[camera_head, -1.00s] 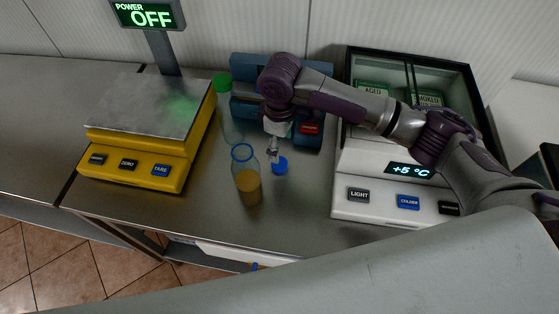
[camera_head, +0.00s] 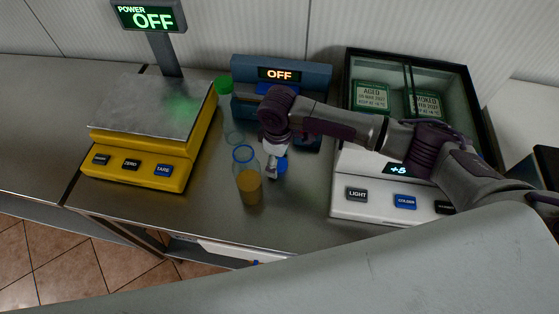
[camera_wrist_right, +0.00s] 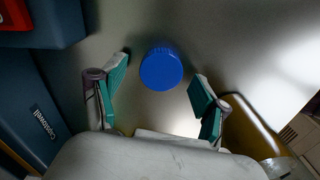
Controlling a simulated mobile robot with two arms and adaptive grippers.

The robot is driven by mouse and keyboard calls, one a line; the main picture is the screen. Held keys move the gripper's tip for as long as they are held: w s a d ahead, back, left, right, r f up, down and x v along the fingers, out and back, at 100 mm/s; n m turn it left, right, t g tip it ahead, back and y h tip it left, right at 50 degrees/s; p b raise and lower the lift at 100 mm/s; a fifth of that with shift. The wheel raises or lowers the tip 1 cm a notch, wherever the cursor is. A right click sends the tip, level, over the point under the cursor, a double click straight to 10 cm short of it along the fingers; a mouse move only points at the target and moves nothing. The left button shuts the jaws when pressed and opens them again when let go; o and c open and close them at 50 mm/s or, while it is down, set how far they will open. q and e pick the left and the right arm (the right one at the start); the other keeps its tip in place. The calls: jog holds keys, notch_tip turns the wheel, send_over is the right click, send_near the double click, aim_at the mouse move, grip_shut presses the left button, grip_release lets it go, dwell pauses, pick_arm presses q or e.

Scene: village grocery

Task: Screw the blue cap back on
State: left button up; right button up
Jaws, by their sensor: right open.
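The blue cap (camera_head: 282,166) lies on the steel counter, partly hidden by my right gripper (camera_head: 271,170) in the head view. In the right wrist view the blue cap (camera_wrist_right: 161,69) sits between the two spread teal-padded fingers, a little ahead of them, with a gap on both sides. My right gripper is open and empty. An open clear bottle (camera_head: 249,184) with a blue-ringed neck and yellow-orange liquid stands upright just left of the gripper. My left gripper is not in view.
A yellow scale (camera_head: 128,172) is at left, and a white glass-topped cooler (camera_head: 348,210) at right. The counter is clear in front of the bottle.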

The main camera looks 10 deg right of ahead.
aim_at(280, 164)
jog(key=c, duration=0.8)
jog(key=shift+o, duration=0.2)
jog(key=shift+r, duration=0.1)
jog(key=shift+r, duration=0.25)
jog(key=r, duration=0.1)
jog(key=r+b, duration=0.1)
jog(key=r, duration=0.1)
jog(key=shift+s+d+r, duration=0.2)
jog(key=shift+s+r, duration=0.15)
jog(key=s+d+r+b, duration=0.1)
jog(key=s+d+r, duration=0.4)
jog(key=s, duration=0.4)
jog(key=shift+s+r, duration=0.35)
jog(key=shift+r, duration=0.5)
